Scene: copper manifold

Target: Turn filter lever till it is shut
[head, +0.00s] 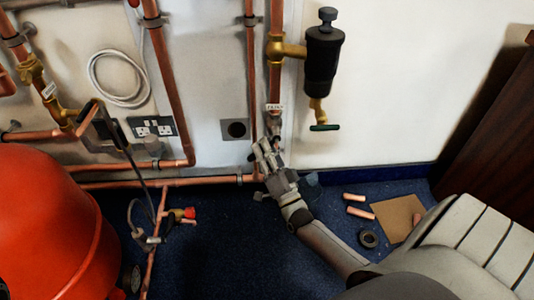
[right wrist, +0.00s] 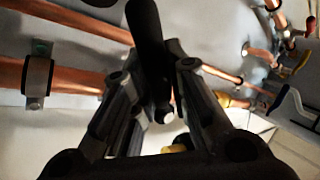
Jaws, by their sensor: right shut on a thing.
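The black filter (head: 322,60) hangs on the wall, joined by a brass fitting to a vertical copper pipe. A brass outlet with a dark green handle (head: 324,127) shows under it. My right gripper (head: 262,150) is at the lower end of the vertical pipes, below and left of the filter. In the right wrist view its fingers (right wrist: 155,105) are shut around a long dark lever (right wrist: 146,40). The lever's angle to its pipe is hard to tell. My left gripper is not in view.
A red tank (head: 50,225) stands at the left. Copper pipes (head: 170,183) run low along the wall. Pipe offcuts (head: 360,212), a brown square board (head: 398,218) and a dark ring (head: 369,239) lie on the blue floor near my right arm. The floor left of the arm is mostly clear.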

